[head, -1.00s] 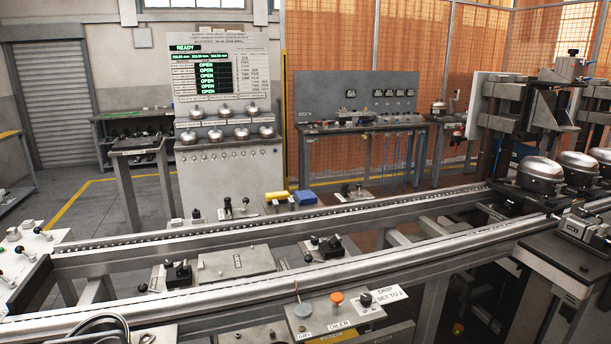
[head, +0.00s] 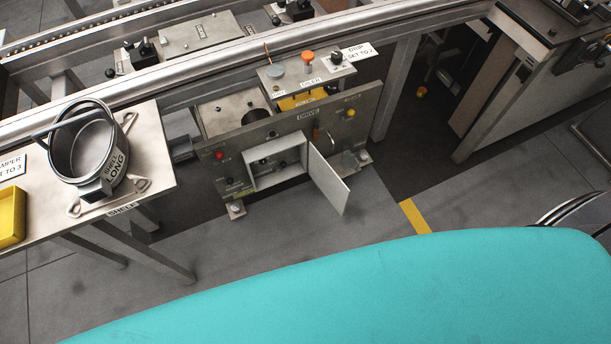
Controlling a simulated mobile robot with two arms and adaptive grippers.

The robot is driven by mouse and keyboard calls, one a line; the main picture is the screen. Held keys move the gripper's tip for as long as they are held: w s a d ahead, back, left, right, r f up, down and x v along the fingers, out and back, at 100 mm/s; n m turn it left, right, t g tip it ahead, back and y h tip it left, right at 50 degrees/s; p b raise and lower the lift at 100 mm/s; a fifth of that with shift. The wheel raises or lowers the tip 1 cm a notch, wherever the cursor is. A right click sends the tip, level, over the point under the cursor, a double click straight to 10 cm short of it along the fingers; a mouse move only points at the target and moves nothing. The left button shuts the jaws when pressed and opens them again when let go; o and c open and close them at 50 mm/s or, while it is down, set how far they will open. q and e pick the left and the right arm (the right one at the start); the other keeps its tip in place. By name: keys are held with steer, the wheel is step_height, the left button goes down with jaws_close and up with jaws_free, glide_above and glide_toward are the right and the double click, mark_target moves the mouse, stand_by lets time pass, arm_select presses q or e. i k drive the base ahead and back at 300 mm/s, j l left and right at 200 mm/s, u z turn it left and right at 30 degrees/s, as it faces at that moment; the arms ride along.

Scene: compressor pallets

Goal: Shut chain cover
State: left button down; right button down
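A grey panel labelled DRIVE (head: 300,125) stands low beneath the conveyor rail. It has a square opening (head: 275,163) with a dark interior whose contents are too small to make out. A pale flat door (head: 327,181), which looks like the chain cover, stands swung open at the right side of this opening and juts out toward me. Neither of my grippers is in view.
A table (head: 152,150) at left holds a metal ring-shaped shell marked LONG (head: 85,150) and a yellow tray (head: 10,217). An oiler box (head: 305,78) sits above the panel. The floor (head: 270,235) before the open door is clear.

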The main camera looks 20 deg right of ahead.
mark_target(330, 185)
steer(key=l+u, duration=0.95)
steer(key=k+l, duration=0.1)
steer(key=l, duration=0.35)
steer(key=k+l+u, duration=0.1)
steer(key=l, duration=0.35)
steer(key=k+l, duration=0.1)
steer(key=l, duration=0.3)
steer(key=k+l+u, duration=0.1)
steer(key=l, duration=0.35)
steer(key=k+l, duration=0.2)
steer(key=l, duration=0.2)
steer(key=i+u, duration=0.05)
